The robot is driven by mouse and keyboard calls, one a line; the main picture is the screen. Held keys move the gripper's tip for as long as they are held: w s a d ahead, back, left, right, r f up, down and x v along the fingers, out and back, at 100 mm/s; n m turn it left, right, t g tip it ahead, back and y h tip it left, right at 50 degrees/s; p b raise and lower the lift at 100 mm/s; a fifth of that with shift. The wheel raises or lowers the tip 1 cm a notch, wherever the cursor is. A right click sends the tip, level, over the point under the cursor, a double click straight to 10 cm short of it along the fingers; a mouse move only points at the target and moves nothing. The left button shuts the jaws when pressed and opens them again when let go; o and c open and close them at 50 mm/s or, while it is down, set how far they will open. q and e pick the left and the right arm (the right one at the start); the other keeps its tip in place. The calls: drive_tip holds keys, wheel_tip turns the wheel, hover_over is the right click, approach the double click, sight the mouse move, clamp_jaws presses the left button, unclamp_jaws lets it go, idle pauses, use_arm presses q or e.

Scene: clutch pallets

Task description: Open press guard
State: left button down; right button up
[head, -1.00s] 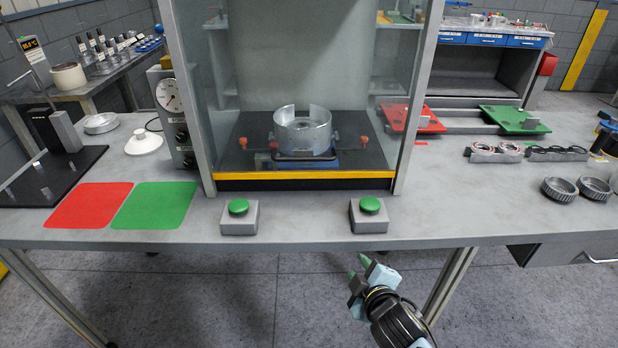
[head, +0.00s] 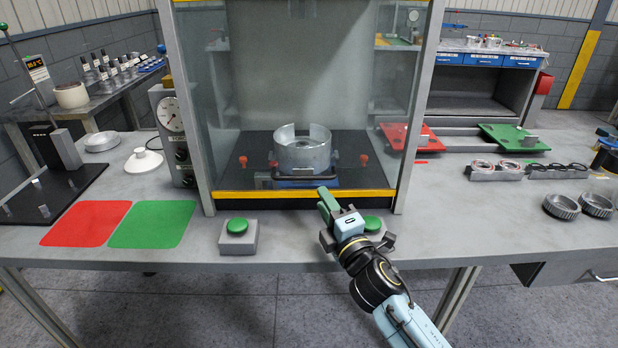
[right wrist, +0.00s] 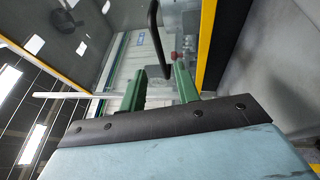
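The press guard (head: 232,130) is a clear pane across the front of the press. A yellow strip (head: 250,194) runs along the bottom of the press front. A black bar handle (head: 290,178) shows just above this strip. A metal clutch housing (head: 302,150) stands behind the pane. My right gripper (head: 324,196) reaches up over the table edge, its green fingers just below and right of the handle. In the right wrist view, the fingers (right wrist: 158,78) are apart, with nothing between them; the handle (right wrist: 156,40) lies just beyond their tips. My left gripper is not in view.
Two green-topped buttons stand at the table front; the left one (head: 237,228) is clear, and my right gripper partly covers the right one (head: 373,224). Red (head: 86,223) and green (head: 152,224) mats lie left. A gauge box (head: 172,135) stands beside the press.

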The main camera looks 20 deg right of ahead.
sight(310, 179)
drive_tip(key=x, duration=0.8)
drive_tip(key=shift+w+b, duration=0.2)
drive_tip(key=shift+b, duration=0.1)
drive_tip(key=shift+w, duration=0.25)
clamp_jaws()
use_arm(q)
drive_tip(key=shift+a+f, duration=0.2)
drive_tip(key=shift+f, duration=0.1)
